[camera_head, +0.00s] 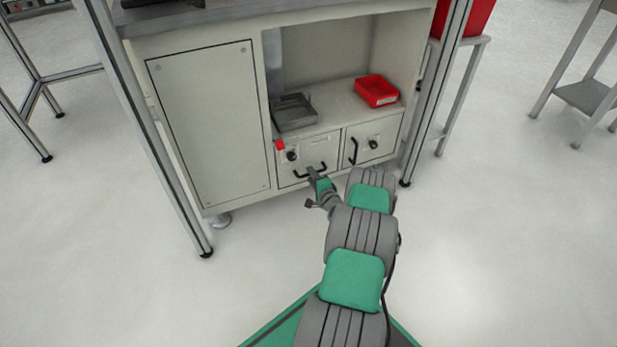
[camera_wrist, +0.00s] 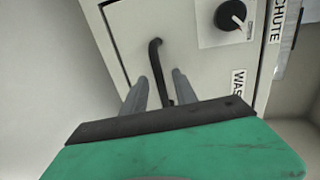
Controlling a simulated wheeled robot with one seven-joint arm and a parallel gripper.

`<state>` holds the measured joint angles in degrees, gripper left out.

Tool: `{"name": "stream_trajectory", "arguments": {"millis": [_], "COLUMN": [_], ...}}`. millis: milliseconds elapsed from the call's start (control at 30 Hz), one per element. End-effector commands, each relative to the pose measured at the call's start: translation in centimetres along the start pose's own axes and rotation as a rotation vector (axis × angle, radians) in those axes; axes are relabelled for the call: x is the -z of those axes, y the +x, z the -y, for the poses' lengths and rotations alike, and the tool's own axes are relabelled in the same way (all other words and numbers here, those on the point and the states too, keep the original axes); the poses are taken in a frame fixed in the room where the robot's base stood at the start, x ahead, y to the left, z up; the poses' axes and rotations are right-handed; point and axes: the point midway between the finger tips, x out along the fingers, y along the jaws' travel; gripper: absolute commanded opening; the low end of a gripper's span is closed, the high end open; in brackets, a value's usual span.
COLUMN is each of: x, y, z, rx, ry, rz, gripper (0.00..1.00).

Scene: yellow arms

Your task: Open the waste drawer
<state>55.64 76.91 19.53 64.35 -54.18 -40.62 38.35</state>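The waste drawer (camera_head: 322,150) is the left of two low drawers in the cabinet and looks closed. It has a red tag, a black knob and a black bar handle (camera_wrist: 155,55). In the wrist view its front (camera_wrist: 190,65) shows a partly hidden label starting "WAS" beside the knob (camera_wrist: 230,15). My gripper (camera_head: 312,174) is at this handle. In the wrist view my gripper's two fingers (camera_wrist: 160,88) are apart, with the handle between them and a gap showing. Whether either finger touches the handle I cannot tell. The handle's near end is hidden behind my gripper.
A second drawer (camera_head: 385,133) with a vertical handle is on the right. Above are an open shelf with a grey tray (camera_head: 294,113) and a red bin (camera_head: 377,90). A closed door panel (camera_head: 210,125) is on the left. Metal frame posts flank the cabinet. The floor in front is clear.

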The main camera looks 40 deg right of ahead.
Motion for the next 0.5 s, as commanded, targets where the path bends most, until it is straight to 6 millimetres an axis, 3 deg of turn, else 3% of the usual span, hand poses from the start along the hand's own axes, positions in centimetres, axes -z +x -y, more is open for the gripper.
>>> {"name": "stream_trajectory", "arguments": {"millis": [133,400,500], "x": [-0.1,-0.3,-0.3], "y": [1.8,2.1,2.1], "z": [-0.2,0.0,0.0], "rx": [0.000,-0.001,-0.001], "ry": [0.000,0.000,0.000], "rz": [0.001,0.003,0.004], "gripper": [0.34,0.34,0.26]}}
